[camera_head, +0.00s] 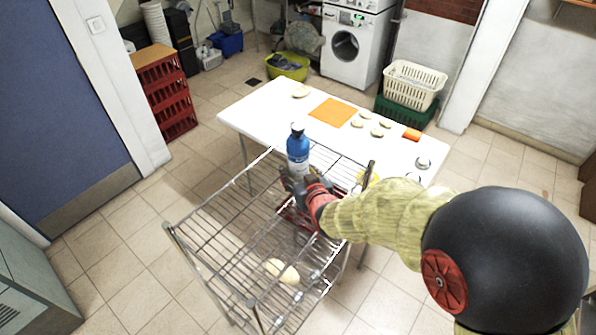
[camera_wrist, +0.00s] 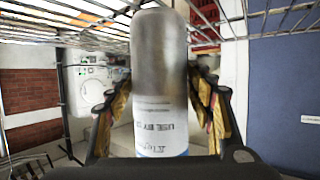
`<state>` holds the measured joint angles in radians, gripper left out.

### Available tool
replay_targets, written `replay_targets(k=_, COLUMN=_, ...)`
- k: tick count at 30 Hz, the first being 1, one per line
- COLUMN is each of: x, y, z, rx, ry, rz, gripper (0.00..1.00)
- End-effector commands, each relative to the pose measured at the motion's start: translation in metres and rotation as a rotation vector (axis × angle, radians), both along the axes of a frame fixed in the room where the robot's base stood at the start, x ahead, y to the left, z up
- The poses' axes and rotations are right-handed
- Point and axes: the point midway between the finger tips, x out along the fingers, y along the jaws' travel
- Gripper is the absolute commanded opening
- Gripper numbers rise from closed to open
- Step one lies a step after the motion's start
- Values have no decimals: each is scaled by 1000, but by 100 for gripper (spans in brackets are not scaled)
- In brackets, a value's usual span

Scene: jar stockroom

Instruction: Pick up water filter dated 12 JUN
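A bottle-shaped cylinder (camera_head: 298,148), blue above with a dark cap and pale below, is upright at the wire rack in the head view. In the wrist view the cylinder (camera_wrist: 160,75) is upside down, grey and white, with a printed "USE BY" label; the date is too small to read surely. My gripper (camera_head: 298,185) is at its lower part. In the wrist view its two fingers (camera_wrist: 160,90) are on either side of the cylinder, close to its sides. Whether they press on it, and whether its base rests on the wires, I cannot tell.
The wire rack (camera_head: 212,218) has a pale bun-like item (camera_head: 282,270) on a shelf. Behind it a white table (camera_head: 262,112) holds an orange mat (camera_head: 333,112), several pale round items and an orange block (camera_head: 412,135). Red crates (camera_head: 165,95) stand left. Tiled floor is open at left.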

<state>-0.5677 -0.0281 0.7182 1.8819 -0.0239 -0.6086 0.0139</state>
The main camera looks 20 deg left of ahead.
Motion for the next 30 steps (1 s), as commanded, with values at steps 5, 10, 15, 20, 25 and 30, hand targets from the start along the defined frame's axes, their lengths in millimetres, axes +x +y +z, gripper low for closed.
replay_targets(k=5, x=0, y=0, z=0, rx=0, ry=0, rz=0, gripper=41)
replay_targets(k=10, x=0, y=0, z=0, rx=0, ry=0, rz=0, gripper=31)
replay_targets(k=15, x=0, y=0, z=0, rx=0, ry=0, rz=0, gripper=22)
replay_targets(k=20, x=0, y=0, z=0, rx=0, ry=0, rz=0, gripper=13)
replay_targets(k=25, x=0, y=0, z=0, rx=0, ry=0, rz=0, gripper=3)
replay_targets(k=30, x=1, y=1, z=3, rx=3, ry=-5, rz=0, gripper=0)
